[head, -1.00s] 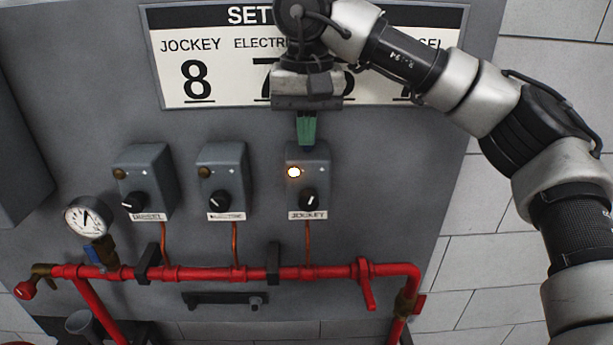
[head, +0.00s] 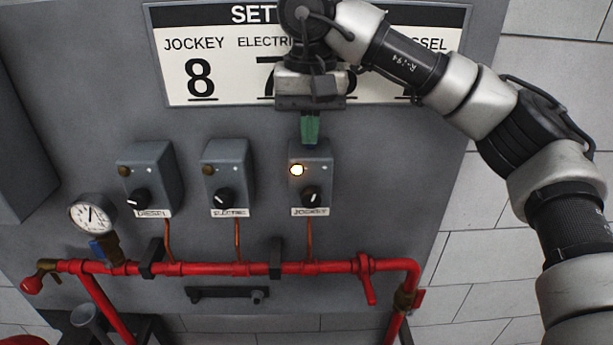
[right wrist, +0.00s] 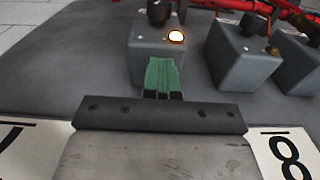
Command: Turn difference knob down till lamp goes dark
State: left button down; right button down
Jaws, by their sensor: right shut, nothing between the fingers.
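Three grey switch boxes hang on the panel, labelled DIESEL (head: 148,175), ELECTRIC (head: 228,170) and JOCKEY (head: 312,172). Each has a black knob. The jockey lamp (head: 297,170) glows; the diesel lamp (head: 124,170) and electric lamp (head: 208,169) are dark. The jockey knob (head: 312,196) sits below its lamp, pointer tilted. My right gripper (head: 310,130) has green fingers, shut and empty, just above the jockey box's top. In the right wrist view its fingers (right wrist: 162,78) lie in front of that box, apart from the knob (right wrist: 158,12) and near the lit lamp (right wrist: 176,37). My left gripper is not in view.
A red pipe (head: 205,268) with valves runs below the boxes. A pressure gauge (head: 92,214) stands at left. A setpoint sign (head: 215,80) is above, partly hidden by my right arm. Thin copper tubes link boxes and pipe.

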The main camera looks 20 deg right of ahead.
jog(key=shift+s+f, duration=0.25)
jog(key=shift+f, duration=0.5)
jog(key=shift+s+d+r, duration=0.1)
jog(key=shift+r, duration=0.3)
jog(key=r+p, duration=0.5)
jog(key=shift+d+r, duration=0.2)
jog(key=shift+d, duration=0.05)
jog(key=shift+a+r, duration=0.1)
jog(key=shift+r, duration=0.15)
jog(key=shift+f, duration=0.1)
